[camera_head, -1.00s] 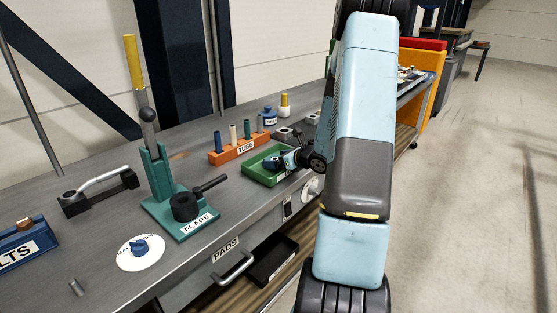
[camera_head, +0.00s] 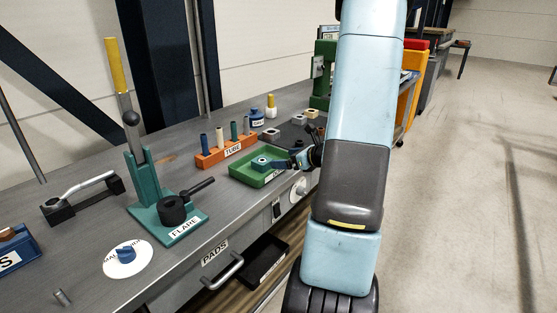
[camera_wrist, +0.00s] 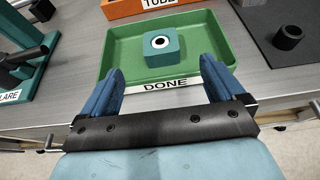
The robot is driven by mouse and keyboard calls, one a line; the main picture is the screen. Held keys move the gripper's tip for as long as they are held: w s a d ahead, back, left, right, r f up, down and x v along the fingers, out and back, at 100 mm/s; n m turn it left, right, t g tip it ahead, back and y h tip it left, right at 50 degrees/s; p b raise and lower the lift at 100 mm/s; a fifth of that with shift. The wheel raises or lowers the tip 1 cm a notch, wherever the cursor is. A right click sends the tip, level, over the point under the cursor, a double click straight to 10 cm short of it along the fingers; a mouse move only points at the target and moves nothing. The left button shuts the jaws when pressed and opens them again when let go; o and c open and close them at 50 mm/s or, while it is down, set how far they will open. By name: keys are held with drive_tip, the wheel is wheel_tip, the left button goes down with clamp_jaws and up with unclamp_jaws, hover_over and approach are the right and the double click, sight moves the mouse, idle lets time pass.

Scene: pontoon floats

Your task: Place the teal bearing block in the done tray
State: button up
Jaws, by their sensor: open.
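The teal bearing block (camera_wrist: 158,45) sits inside the green done tray (camera_wrist: 218,62), near its middle toward the back, with its round bore facing up. In the head view the block (camera_head: 260,162) shows in the tray (camera_head: 247,175) on the bench. My gripper (camera_wrist: 158,75) is open and empty in the wrist view. Its two blue fingers are spread on the near side of the block, over the tray's front edge, and do not touch the block. In the head view my gripper (camera_head: 287,163) is just right of the block.
An orange tube rack (camera_head: 226,152) stands behind the tray. A dark mat (camera_head: 291,137) with small blocks lies to the right. The teal flare tool (camera_head: 166,205) stands to the left. An open drawer marked PADS (camera_head: 264,258) is below the bench edge.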

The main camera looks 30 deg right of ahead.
drive_tip(key=s+a+r+n+g+y, duration=0.1)
drive_tip(key=s+a+r+n+g, duration=0.25)
drive_tip(key=a+n, duration=0.3)
drive_tip(key=s+a+r+n+g+y, duration=0.1)
drive_tip(key=s+a+r+n+g, duration=0.15)
drive_tip(key=a+r+n, duration=0.4)
drive_tip(key=s+a+r+n+g+y, duration=0.1)
drive_tip(key=s+a+r+n+g, duration=0.2)
drive_tip(key=a, duration=0.6)
drive_tip(key=s+a+r+n+t+h, duration=0.1)
drive_tip(key=s+r+n+h, duration=0.2)
drive_tip(key=s+n, duration=0.4)
drive_tip(key=s+a+r+n+h, duration=0.1)
drive_tip(key=s+r+n+h, duration=0.3)
drive_tip(key=s+n, duration=0.3)
drive_tip(key=shift+s+r+n+t+h, duration=0.3)
drive_tip(key=shift+r+n+t, duration=0.15)
drive_tip(key=shift+n, duration=0.55)
drive_tip(key=shift+d, duration=0.15)
